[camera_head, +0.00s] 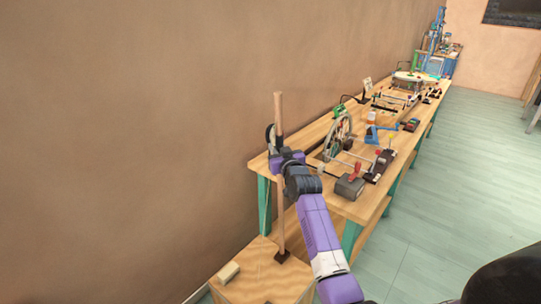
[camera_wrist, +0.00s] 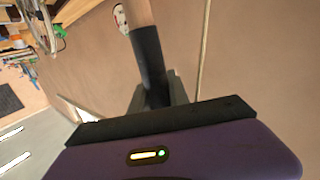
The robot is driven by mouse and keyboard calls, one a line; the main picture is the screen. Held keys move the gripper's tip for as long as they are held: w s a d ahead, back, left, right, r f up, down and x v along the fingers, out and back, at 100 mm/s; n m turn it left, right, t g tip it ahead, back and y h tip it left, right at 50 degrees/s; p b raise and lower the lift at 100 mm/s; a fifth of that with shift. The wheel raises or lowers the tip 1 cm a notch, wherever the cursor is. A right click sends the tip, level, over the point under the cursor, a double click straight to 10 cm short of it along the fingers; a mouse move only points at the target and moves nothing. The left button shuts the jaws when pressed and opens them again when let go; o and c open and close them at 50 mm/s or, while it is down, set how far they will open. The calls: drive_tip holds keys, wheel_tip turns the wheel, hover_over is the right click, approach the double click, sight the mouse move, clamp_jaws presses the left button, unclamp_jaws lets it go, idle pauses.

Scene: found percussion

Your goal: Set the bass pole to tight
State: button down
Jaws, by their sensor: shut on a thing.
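The bass pole (camera_head: 280,215) is a long wooden stick standing nearly upright on a wooden box (camera_head: 268,280) in the head view. My gripper (camera_head: 281,161) is shut on its upper half, and the pole's top shows above it. In the wrist view the pole (camera_wrist: 138,12) has a dark sleeve (camera_wrist: 149,50), which runs down between my gripper's fingers (camera_wrist: 158,95). A thin pale cord (camera_wrist: 203,50) runs beside the pole there, apart from it. My gripper hides part of the pole, and no tight mark is legible.
A long workbench (camera_head: 343,207) with several devices, including a spoked wheel (camera_head: 337,136) and a grey block (camera_head: 350,187), stands right of the pole. A small pale block (camera_head: 229,271) lies on the box. A bare wall (camera_head: 130,120) is at left; open floor (camera_head: 480,180) at right.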

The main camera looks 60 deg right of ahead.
drive_tip(key=s+d+m+y+b, duration=0.1)
drive_tip(key=d+b, duration=0.3)
drive_tip(key=d, duration=0.6)
drive_tip(key=shift+s+d+f+g, duration=0.25)
drive_tip(key=shift+s+f, duration=0.2)
drive_tip(key=shift+s, duration=0.4)
drive_tip(key=shift+s+m, duration=0.1)
drive_tip(key=shift+m, duration=0.2)
drive_tip(key=c, duration=1.3)
unclamp_jaws()
drive_tip(key=shift+d, duration=0.2)
drive_tip(key=shift+o, duration=0.2)
drive_tip(key=shift+r, duration=0.1)
drive_tip(key=shift+a, duration=0.15)
drive_tip(key=shift+a, duration=0.1)
drive_tip(key=v, duration=0.7)
drive_tip(key=shift+s+b, duration=0.25)
drive_tip(key=shift+b, duration=0.2)
